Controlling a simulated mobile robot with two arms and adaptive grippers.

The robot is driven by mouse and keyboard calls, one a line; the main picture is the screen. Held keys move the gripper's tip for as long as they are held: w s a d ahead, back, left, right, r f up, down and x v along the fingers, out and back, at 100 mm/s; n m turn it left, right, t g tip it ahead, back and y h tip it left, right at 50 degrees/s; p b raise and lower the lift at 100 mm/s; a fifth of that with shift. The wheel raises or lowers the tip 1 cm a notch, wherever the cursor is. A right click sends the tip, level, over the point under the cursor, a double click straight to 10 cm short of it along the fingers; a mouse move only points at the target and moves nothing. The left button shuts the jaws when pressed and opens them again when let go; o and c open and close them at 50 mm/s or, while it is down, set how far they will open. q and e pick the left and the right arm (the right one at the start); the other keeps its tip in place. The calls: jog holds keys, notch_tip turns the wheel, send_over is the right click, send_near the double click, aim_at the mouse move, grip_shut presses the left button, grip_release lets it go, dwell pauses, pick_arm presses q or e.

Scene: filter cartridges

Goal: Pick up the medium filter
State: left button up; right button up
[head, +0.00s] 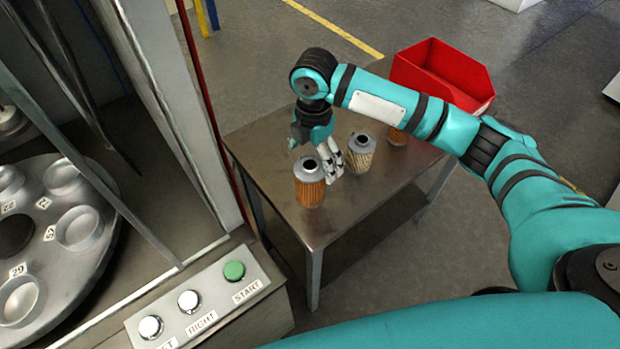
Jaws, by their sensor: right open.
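An orange pleated filter (310,192) with a grey top is nearest the front edge. A pale, beige filter (360,156) with a grey top stands behind it to the right. I cannot tell for certain which one is the medium filter. My right gripper (333,173) points down, open, between the front orange filter and the pale filter. I cannot tell whether its fingers touch either one. My left gripper is out of view.
A red bin (440,70) is behind my right arm, at the table's far right. At left is a machine with a round grey carousel (50,265) with numbered recesses. A button panel (195,305) with a green START button stands in front of the table.

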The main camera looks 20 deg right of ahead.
notch_tip(320, 180, down, 3)
jog(key=shift+r, duration=0.1)
jog(key=shift+a+f+p, duration=0.15)
jog(key=shift+f+p, duration=0.15)
jog(key=shift+f, duration=0.6)
jog(key=shift+a+f+p, duration=0.2)
jog(key=shift+f+p, duration=0.1)
jog(key=shift+f, duration=0.6)
jog(key=shift+a+f+p, duration=0.15)
jog(key=shift+f+p, duration=0.15)
jog(key=shift+f, duration=0.6)
jog(key=c, duration=1.2)
